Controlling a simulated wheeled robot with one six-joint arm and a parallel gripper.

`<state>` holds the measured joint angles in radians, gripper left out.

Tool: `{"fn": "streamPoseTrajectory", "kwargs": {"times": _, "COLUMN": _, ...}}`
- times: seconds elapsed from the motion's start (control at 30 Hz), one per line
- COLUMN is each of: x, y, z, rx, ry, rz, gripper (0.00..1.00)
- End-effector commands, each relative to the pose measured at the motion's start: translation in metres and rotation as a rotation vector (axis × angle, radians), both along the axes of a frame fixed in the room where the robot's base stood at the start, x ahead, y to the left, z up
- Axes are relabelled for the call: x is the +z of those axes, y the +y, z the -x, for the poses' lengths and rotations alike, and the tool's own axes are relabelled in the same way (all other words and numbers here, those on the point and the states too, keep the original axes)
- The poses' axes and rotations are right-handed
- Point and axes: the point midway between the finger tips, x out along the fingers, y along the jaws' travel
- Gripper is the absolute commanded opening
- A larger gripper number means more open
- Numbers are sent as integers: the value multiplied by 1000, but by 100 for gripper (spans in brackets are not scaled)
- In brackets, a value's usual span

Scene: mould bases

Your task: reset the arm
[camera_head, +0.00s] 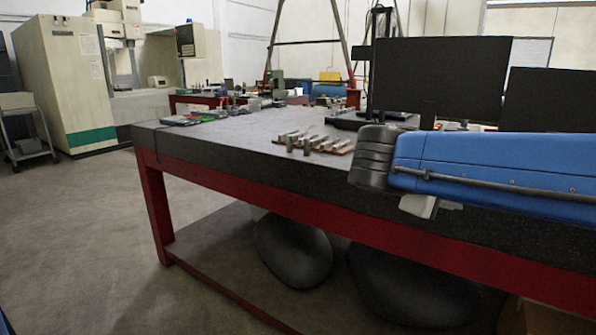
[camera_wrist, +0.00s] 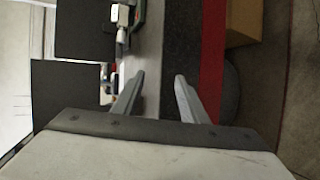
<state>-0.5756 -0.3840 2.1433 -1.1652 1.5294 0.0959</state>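My blue arm (camera_head: 490,172) reaches in from the right in the head view, in front of the table's edge and the monitors. Its dark rounded end is at the left, and a small pale part shows below it. In the wrist view my gripper (camera_wrist: 158,90) shows two grey fingers standing apart with nothing between them, so it is open and empty. Beyond the fingers lie the dark table edge and the red frame.
A dark-topped table (camera_head: 230,150) on a red frame (camera_head: 157,210) fills the middle. Several metal pieces (camera_head: 318,143) stand on it. Black monitors (camera_head: 437,78) stand behind my arm. Dark rounded objects (camera_head: 292,250) lie below the table. Open floor (camera_head: 80,230) is at left.

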Motion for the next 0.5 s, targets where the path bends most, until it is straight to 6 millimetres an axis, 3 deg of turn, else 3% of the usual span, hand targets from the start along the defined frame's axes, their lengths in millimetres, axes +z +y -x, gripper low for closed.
{"fn": "streamPoseTrajectory", "kwargs": {"times": 0.27, "x": -64, "y": -28, "z": 40, "rx": -53, "ry": 81, "rz": -216, "gripper": 39}}
{"fn": "streamPoseTrajectory", "kwargs": {"times": 0.5, "x": -147, "y": -32, "z": 99, "rx": -134, "ry": 120, "rz": -564, "gripper": 39}}
